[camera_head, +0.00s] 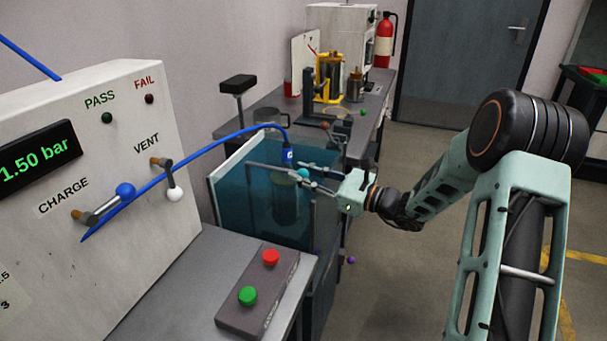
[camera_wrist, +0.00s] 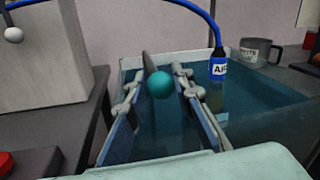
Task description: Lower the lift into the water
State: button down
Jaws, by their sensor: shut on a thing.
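A teal ball knob (camera_wrist: 160,84) sits between the fingers of my gripper (camera_wrist: 155,98) in the wrist view. The knob also shows in the head view (camera_head: 303,173), where my gripper (camera_head: 314,178) reaches in from the right, shut on it. A thin grey bar (camera_head: 265,168) runs left from the knob over the water tank (camera_head: 228,160); it looks like the lift's arm. The tank holds teal-blue water (camera_head: 250,200). A cylinder (camera_head: 286,207) shows through the tank wall, below the blue AIR connector (camera_head: 287,154). How deep the cylinder stands is hard to tell.
A blue hose (camera_head: 200,153) arches from the panel (camera_head: 150,110) to the connector. A button box (camera_head: 257,290) with red and green buttons stands in front of the tank. A grey mug (camera_wrist: 255,52) stands behind it. The floor at right is open.

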jog(key=c, duration=1.9)
grip_release()
jog(key=shift+s+f, duration=0.1)
jog(key=shift+f, duration=0.4)
jog(key=shift+o, duration=1.1)
jog(key=shift+r, duration=0.2)
jog(key=v, duration=1.2)
